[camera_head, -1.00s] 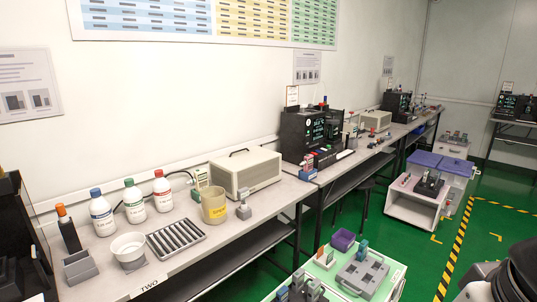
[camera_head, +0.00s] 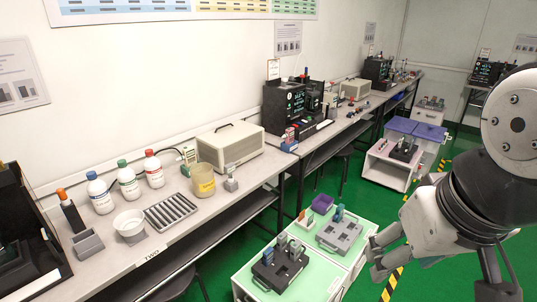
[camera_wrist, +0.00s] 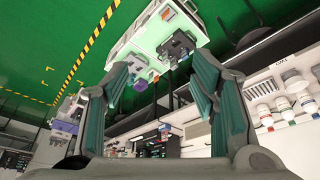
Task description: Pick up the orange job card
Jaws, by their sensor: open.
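A small white card with an orange edge (camera_head: 273,69) stands on top of the black tester on the long bench, in the head view. It is small there, and I cannot tell for sure that it is the orange job card. My gripper (camera_head: 373,257) is at the lower right of the head view, beside the green-topped cart and well away from that card. In the wrist view my gripper (camera_wrist: 158,72) has its two fingers spread apart with nothing between them.
The bench (camera_head: 190,232) along the wall holds bottles, a bowl, a slotted tray and a beige box (camera_head: 231,147). Green floor lies between bench and cart.

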